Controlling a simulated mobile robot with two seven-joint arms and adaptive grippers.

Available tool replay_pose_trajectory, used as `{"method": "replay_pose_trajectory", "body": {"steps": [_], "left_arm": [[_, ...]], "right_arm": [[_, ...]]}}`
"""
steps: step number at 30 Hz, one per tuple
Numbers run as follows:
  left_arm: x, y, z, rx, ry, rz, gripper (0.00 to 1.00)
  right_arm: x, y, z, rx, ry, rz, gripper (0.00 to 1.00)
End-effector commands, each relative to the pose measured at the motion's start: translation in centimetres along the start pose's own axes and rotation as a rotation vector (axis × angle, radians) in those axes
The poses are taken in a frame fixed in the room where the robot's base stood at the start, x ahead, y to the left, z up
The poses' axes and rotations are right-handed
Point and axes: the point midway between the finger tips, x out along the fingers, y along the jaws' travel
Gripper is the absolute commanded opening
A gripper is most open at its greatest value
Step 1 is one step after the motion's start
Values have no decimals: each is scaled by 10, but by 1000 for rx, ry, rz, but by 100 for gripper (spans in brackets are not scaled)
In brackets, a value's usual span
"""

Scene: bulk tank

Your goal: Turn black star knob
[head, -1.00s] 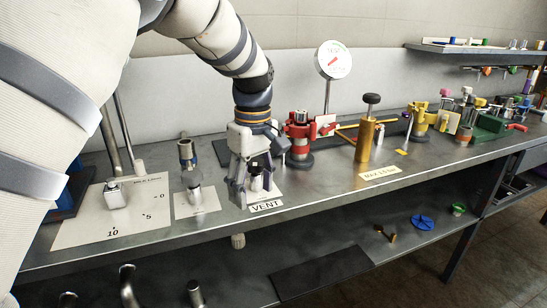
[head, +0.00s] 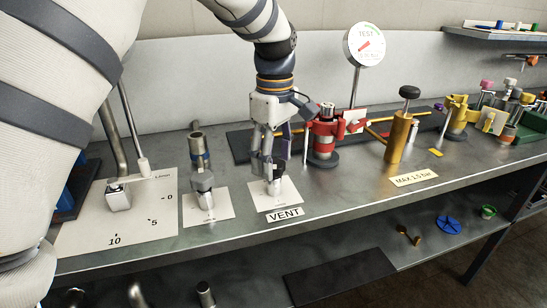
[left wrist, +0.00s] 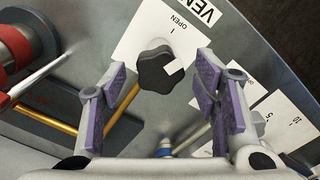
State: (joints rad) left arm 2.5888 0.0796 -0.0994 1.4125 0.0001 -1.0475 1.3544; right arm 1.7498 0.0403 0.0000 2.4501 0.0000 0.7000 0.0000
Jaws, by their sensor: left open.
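The black star knob (left wrist: 157,70) has a white pointer block on one side and sits on a white plate (left wrist: 145,30) marked OPEN in the left wrist view. In the head view the knob (head: 275,188) is partly hidden below my left gripper (head: 267,168), on the plate behind the VENT label (head: 285,215). My left gripper is open and points down, with one purple-padded finger on each side of the knob in the left wrist view (left wrist: 163,75). I cannot tell whether the fingers touch it. My right gripper is not in view.
A red clamp fixture (head: 323,137) stands close to the right of my left gripper, with a gauge (head: 364,45) behind it. A pipe valve (head: 202,170) stands to the left. A gold post with a black knob (head: 398,137) is farther right.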

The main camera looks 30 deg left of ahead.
Motion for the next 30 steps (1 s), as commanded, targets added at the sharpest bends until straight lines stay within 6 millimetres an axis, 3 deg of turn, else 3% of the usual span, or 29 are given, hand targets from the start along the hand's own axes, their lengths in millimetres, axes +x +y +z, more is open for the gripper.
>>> {"method": "replay_pose_trajectory", "body": {"steps": [9, 15, 30], "left_arm": [[5, 0, 0, 0, 0, 1, 53], [5, 0, 0, 0, 0, 0, 8], [5, 0, 0, 118, -1, 0, 8]], "right_arm": [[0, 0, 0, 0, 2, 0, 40], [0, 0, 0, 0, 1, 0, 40], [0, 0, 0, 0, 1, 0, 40]]}}
